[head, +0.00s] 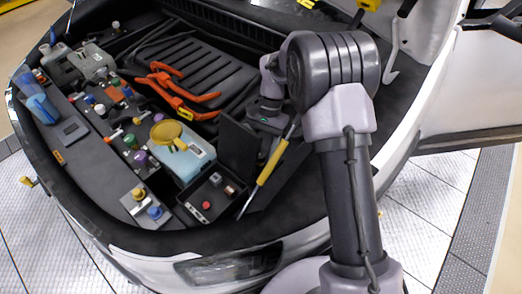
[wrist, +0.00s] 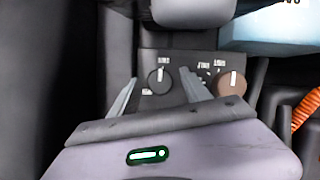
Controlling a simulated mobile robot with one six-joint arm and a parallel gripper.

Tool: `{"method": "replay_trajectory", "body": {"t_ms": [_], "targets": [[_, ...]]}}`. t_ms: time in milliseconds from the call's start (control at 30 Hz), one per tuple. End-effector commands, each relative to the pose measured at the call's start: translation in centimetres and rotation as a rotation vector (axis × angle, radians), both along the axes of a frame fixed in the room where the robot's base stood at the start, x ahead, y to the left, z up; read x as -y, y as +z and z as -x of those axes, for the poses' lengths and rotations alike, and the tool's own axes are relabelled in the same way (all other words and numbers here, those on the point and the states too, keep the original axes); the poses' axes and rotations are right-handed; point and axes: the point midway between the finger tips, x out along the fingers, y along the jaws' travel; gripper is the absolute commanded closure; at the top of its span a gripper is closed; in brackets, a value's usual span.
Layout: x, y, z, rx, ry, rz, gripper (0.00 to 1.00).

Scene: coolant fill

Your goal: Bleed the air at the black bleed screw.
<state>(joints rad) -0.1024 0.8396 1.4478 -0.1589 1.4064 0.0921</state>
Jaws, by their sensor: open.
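In the wrist view a round black knob with a white pointer line, seemingly the black bleed screw (wrist: 160,80), sits on a dark panel (wrist: 186,58). Its pointer line stands upright in the picture. My gripper (wrist: 159,76) is open, with one finger left of the black knob and one right of it. A gap shows on both sides and nothing is held. I cannot tell how far above the panel the fingertips are. In the head view my gripper (head: 268,120) is low in the engine bay, and the black knob is hidden there.
A brown knob (wrist: 231,83) sits just right of my right finger. White labels beside the knobs are too blurred to read. A pale blue tank (head: 185,158), a raised dark lid (head: 238,148) and a yellow-handled tool (head: 271,163) are close by. An orange ribbed hose (wrist: 306,108) is at the right.

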Motion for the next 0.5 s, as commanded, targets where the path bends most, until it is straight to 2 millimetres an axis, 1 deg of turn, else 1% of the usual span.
{"method": "replay_trajectory", "body": {"t_ms": [67,100,267,300,367,500], "targets": [[0.0,0.04,-0.01,0.0,0.0,0.0,0.45],[0.0,0.04,-0.01,0.0,0.0,0.0,0.49],[0.01,0.05,0.0,0.0,0.0,0.0,0.8],[0.01,0.05,0.0,0.0,0.0,0.0,0.88],[0.01,0.05,0.0,0.0,0.0,0.0,1.0],[0.01,0.07,0.0,-0.001,0.002,0.0,1.0]]}}
